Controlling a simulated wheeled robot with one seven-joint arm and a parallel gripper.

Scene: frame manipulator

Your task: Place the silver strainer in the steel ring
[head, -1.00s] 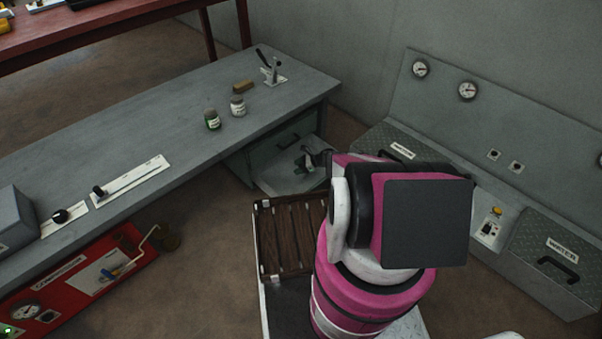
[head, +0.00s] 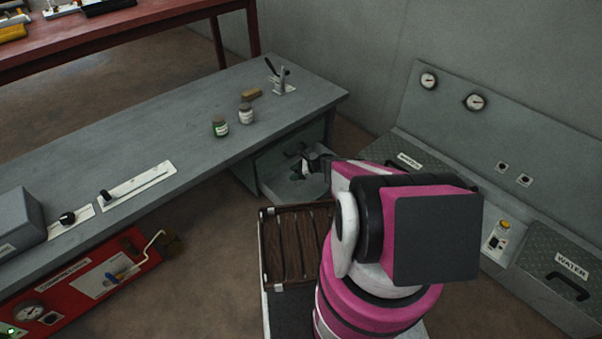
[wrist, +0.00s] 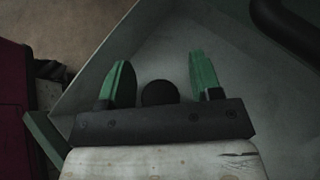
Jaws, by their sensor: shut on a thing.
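My gripper (head: 312,167) is low over the open grey drawer (head: 291,187) under the workbench in the head view. In the wrist view, its green fingers (wrist: 160,80) stand apart with a dark rounded thing (wrist: 160,93) between them, close to the pale grey drawer surface (wrist: 232,112). The grip is on something dark, but its full shape is hidden. I cannot make out the silver strainer or the steel ring in either view.
A slatted wooden tray (head: 297,245) lies beside my arm. A WATER box (head: 558,262) stands right.

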